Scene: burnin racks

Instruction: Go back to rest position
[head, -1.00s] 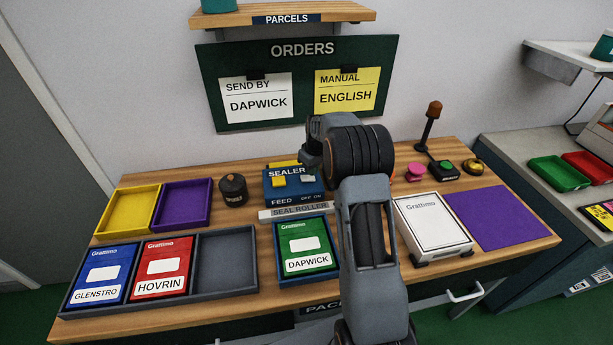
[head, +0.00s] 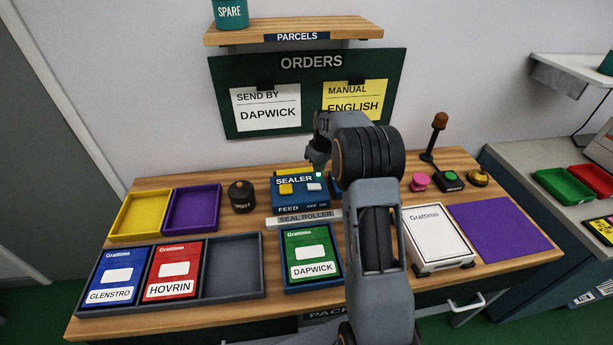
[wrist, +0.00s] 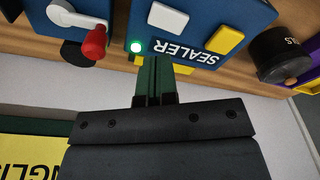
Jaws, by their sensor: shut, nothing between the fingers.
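My gripper (head: 318,166) hangs just above the back right of the blue sealer (head: 288,203). Its narrow fingers (wrist: 154,75) are closed together and empty in the wrist view, pointing at the sealer (wrist: 235,12). The sealer carries a yellow button (head: 287,189), a white switch (head: 314,187) and a lit green lamp (head: 319,174). The lamp also glows in the wrist view (wrist: 136,46), just beyond the fingertips. My arm covers part of the table right of the sealer.
The orders board (head: 220,105) and parcels shelf (head: 225,36) are behind my gripper. A green DAPWICK packet (head: 309,249) lies in front of the sealer. A white Grattimo box (head: 437,237) stands to the right. In the wrist view, a red-knobbed lever (wrist: 94,43) is near the fingers.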

